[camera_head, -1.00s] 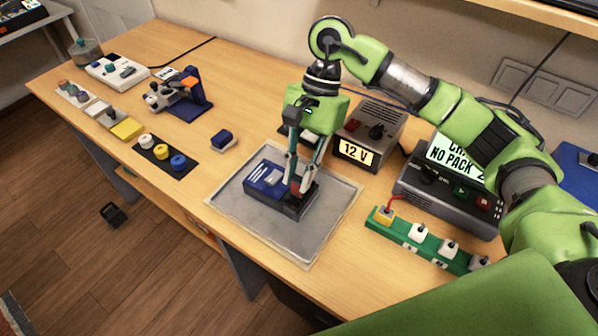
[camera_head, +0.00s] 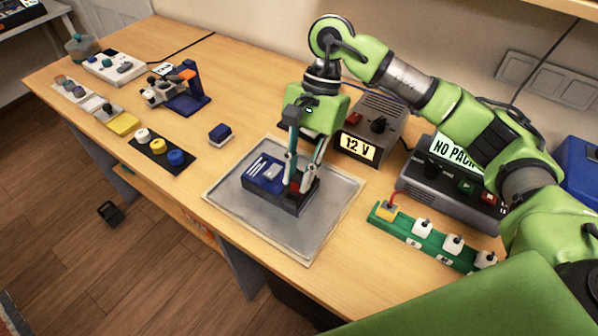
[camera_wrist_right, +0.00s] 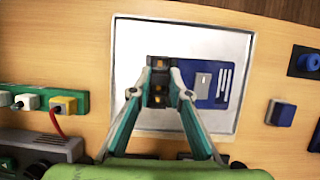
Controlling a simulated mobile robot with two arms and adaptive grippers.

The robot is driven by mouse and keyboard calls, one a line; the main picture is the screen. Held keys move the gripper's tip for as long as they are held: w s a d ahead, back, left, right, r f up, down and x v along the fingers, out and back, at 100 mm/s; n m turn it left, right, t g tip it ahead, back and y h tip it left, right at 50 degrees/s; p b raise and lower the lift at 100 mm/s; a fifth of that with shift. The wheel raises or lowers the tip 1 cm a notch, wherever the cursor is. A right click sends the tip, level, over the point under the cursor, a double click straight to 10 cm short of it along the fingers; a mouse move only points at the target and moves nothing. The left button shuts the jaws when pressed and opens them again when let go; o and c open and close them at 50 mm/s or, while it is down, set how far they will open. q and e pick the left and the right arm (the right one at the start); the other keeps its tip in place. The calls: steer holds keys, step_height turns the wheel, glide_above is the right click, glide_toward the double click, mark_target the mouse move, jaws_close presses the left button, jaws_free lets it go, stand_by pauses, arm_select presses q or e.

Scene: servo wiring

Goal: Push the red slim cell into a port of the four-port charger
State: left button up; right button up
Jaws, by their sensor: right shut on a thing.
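A blue-and-black unit (camera_head: 262,176), which I take to be the charger, lies on the grey tray (camera_head: 286,232). Its blue part with white stripes also shows in the right wrist view (camera_wrist_right: 222,84). My right gripper (camera_head: 300,187) points down at the unit's black end, its fingers around a small part there. A bit of red (camera_head: 294,187) shows between the fingertips, apparently the red slim cell; most of it is hidden. In the wrist view the gripper (camera_wrist_right: 159,84) has dark and gold-coloured parts between its fingers, and I cannot tell how deep the cell sits. My left gripper is out of view.
A green strip with plugs (camera_head: 410,238) lies right of the tray. Behind stand a "12 V" supply (camera_head: 367,128) and a grey box marked "NO PACK" (camera_head: 445,190). A small blue block (camera_head: 220,134) sits left of the tray. The wood between them is clear.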

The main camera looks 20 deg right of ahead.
steer(key=shift+f, duration=0.15)
steer(key=o, duration=1)
steer(key=v, duration=1.2)
steer(key=shift+a, duration=0.1)
steer(key=shift+s, duration=0.1)
